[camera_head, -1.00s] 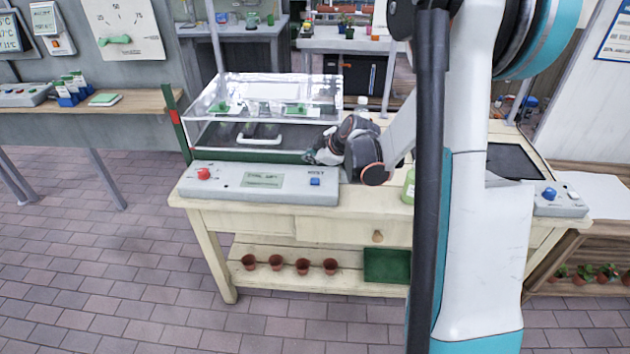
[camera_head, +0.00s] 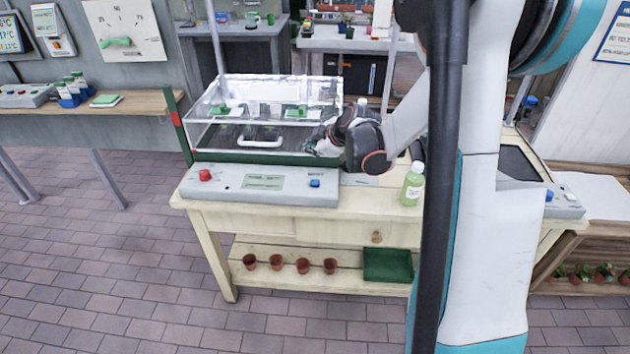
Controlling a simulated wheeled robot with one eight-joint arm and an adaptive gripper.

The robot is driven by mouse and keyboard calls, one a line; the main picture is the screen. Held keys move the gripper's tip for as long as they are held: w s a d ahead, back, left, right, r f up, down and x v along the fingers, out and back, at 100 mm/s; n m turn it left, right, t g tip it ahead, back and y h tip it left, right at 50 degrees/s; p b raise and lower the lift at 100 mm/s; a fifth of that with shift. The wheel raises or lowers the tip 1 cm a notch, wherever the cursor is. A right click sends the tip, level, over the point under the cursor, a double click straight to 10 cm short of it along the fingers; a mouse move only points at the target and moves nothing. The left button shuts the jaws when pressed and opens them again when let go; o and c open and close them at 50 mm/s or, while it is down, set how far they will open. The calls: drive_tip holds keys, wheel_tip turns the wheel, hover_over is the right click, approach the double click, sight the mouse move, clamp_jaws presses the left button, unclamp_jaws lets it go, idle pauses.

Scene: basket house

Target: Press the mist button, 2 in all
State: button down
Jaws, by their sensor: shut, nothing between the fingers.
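A grey control panel (camera_head: 228,190) lies along the front left of the wooden table. It has a red button (camera_head: 205,175) at its left, a small display (camera_head: 263,182) in the middle and a blue button (camera_head: 314,183) at its right, under a label that seems to read MIST. My gripper (camera_head: 318,147) is above and behind the blue button, apart from it, in front of the clear case (camera_head: 215,135). Its fingers point left and look small and dark; they appear shut with nothing held.
The clear case with a white handle (camera_head: 262,142) stands behind the panel. A green bottle (camera_head: 411,187) stands on the table right of the panel. Another panel with a blue button (camera_head: 549,196) is at the right. Small pots (camera_head: 303,265) and a green tray (camera_head: 388,264) sit on the shelf below.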

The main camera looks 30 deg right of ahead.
sight(313, 183)
wheel_tip(313, 183, down, 9)
drive_tip(key=b, duration=0.6)
idle(1.5)
drive_tip(key=shift+f+b, duration=0.3)
drive_tip(key=shift+b, duration=0.3)
drive_tip(key=shift+f, duration=0.5)
idle(0.4)
drive_tip(key=shift+r, duration=0.2)
drive_tip(key=shift+r+p, duration=0.45)
drive_tip(key=shift+r, duration=0.3)
drive_tip(key=shift+r+p, duration=1.65)
drive_tip(key=shift+r, duration=0.8)
